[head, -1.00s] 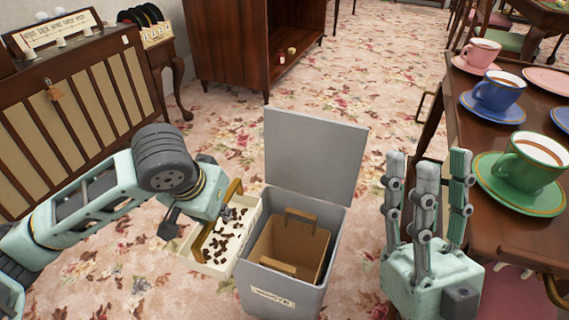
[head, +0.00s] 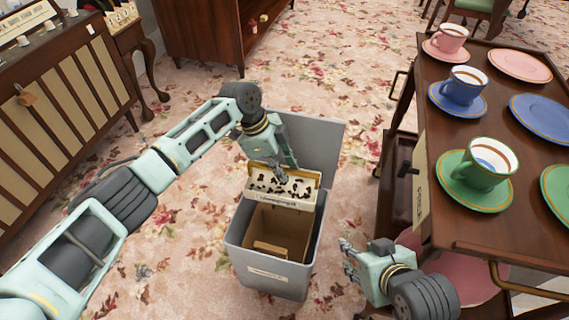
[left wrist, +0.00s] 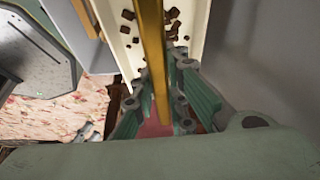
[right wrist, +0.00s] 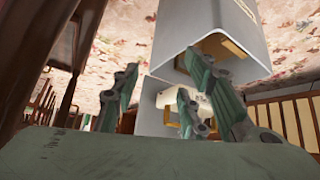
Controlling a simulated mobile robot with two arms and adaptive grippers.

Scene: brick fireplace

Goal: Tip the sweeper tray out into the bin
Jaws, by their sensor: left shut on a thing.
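The cream sweeper tray (head: 306,203) holds dark crumbs (head: 280,184) and hangs over the back part of the bin's mouth. Its exact tilt is hard to judge. My left gripper (head: 283,174) is shut on the tray's brass handle, which runs between the fingers in the left wrist view (left wrist: 153,62). The grey bin (head: 262,281) stands on the carpet, its lid (head: 318,138) raised at the back. A brown inner box (head: 282,228) shows inside it. My right gripper (head: 348,262) is empty, right of the bin, with fingers spread in the right wrist view (right wrist: 160,100).
A wooden trolley (head: 440,215) with cups and plates stands at the right, close to my right gripper. A cabinet with cream panels (head: 60,110) is at the left. Flowered carpet (head: 180,240) is free left of the bin.

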